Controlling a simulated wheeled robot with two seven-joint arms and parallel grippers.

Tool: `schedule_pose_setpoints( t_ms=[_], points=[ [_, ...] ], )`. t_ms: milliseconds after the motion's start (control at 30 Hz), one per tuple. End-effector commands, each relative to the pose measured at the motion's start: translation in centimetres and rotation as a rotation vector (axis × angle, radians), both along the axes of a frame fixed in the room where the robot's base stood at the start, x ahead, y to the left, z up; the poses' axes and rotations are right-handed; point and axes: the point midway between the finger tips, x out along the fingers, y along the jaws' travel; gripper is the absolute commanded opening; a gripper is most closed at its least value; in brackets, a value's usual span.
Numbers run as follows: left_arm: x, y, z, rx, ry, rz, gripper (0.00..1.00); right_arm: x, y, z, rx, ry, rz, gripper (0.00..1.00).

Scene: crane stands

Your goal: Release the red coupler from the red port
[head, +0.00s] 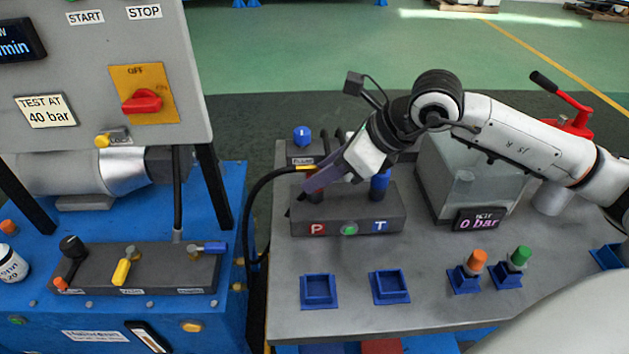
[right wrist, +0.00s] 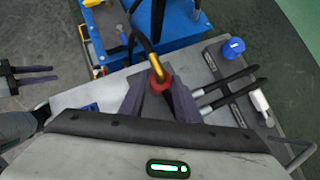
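The port block (head: 347,212) stands on the grey bench, with a red square marked P (head: 318,229) and a blue square marked T. The red coupler (right wrist: 160,83) sits at the end of a dark hose with a yellow bend; in the head view my fingers mostly hide it and the red port. My right gripper (head: 308,196) reaches down over the P side of the block. In the right wrist view its purple fingers (right wrist: 159,92) lie against both sides of the coupler. My left gripper (right wrist: 38,74) shows at the left edge of the right wrist view, its fingers apart and empty.
A blue coupler (head: 380,186) stands at the T side. A black hose (head: 258,205) curves down left of the block. Two empty blue holders (head: 319,290) lie in front; orange (head: 474,261) and green (head: 520,256) caps stand at right. A gauge (head: 479,219) reads 0 bar.

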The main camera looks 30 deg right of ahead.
Motion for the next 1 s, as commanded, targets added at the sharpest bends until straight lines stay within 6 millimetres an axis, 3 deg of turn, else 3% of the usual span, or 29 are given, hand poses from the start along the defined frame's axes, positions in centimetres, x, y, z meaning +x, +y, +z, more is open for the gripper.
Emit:
schedule_pose_setpoints(
  t_ms=[33, 167, 567, 1000],
  points=[
    [-0.1, 0.0, 0.0, -0.001, 0.002, 0.0, 0.31, 0.0, 0.0, 0.0, 0.0, 0.0, 0.0, 0.2],
    [-0.3, -0.1, -0.1, -0.002, 0.006, 0.001, 0.31, 0.0, 0.0, 0.1, 0.0, -0.002, -0.001, 0.01],
    [-0.6, 0.0, -0.6, -0.001, 0.014, 0.002, 0.31, 0.0, 0.0, 0.3, 0.0, -0.002, -0.001, 0.01],
    [-0.5, 0.0, 0.6, -0.001, 0.013, 0.003, 0.31, 0.0, 0.0, 2.3, 0.002, -0.003, 0.0, 0.01]
  ],
)
